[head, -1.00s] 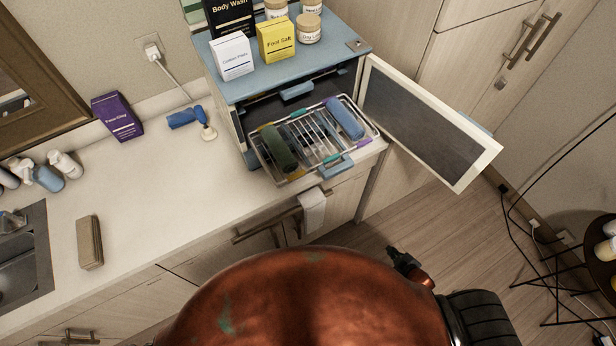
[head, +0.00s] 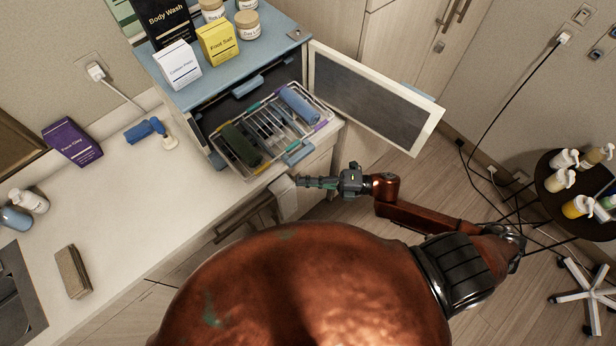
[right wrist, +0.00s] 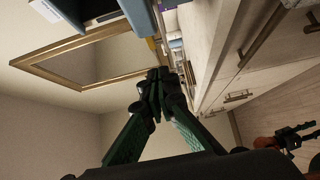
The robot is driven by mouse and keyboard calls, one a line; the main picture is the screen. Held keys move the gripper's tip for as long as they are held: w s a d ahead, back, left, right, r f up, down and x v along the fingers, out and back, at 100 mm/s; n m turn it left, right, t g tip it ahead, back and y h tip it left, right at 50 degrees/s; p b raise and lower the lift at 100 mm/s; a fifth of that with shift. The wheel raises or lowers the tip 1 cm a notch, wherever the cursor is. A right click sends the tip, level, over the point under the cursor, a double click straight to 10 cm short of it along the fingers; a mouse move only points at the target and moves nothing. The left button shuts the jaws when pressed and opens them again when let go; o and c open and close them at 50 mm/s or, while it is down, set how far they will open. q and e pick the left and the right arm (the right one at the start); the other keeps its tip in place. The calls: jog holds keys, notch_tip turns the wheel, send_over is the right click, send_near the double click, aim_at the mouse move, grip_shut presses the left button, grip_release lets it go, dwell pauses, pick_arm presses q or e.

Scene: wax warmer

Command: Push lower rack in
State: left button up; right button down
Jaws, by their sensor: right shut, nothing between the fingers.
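The blue warmer cabinet (head: 235,70) stands on the counter with its framed door (head: 375,97) swung open to the right. The lower rack (head: 268,132), a wire tray, sticks out of the front and holds a dark green roll (head: 241,145) and a blue roll (head: 299,103). Its blue handle (head: 297,154) is at the front edge. A second blue handle (head: 247,87) sits higher, further inside. My right gripper (head: 301,182) is shut and empty, just in front of and below the rack handle, apart from it. Its closed fingers show in the right wrist view (right wrist: 158,86). My left gripper is out of view.
Boxes and jars, including a yellow box (head: 217,42), stand on the warmer. A white towel (head: 284,198) hangs on the counter front near my right gripper. A round table with bottles (head: 580,206) stands at the right.

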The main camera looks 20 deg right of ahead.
aim_at(264, 171)
jog(key=w+a, duration=0.1)
jog(key=a, duration=0.1)
jog(key=w+a+p, duration=0.1)
jog(key=w+a, duration=0.1)
jog(key=w+a+p, duration=0.1)
jog(key=w+a, duration=0.1)
jog(key=shift+w+a+r, duration=0.1)
jog(key=shift+w+a, duration=0.15)
jog(key=shift+a, duration=0.1)
jog(key=shift+w+a, duration=0.1)
jog(key=shift+w, duration=0.3)
jog(key=shift+w, duration=0.1)
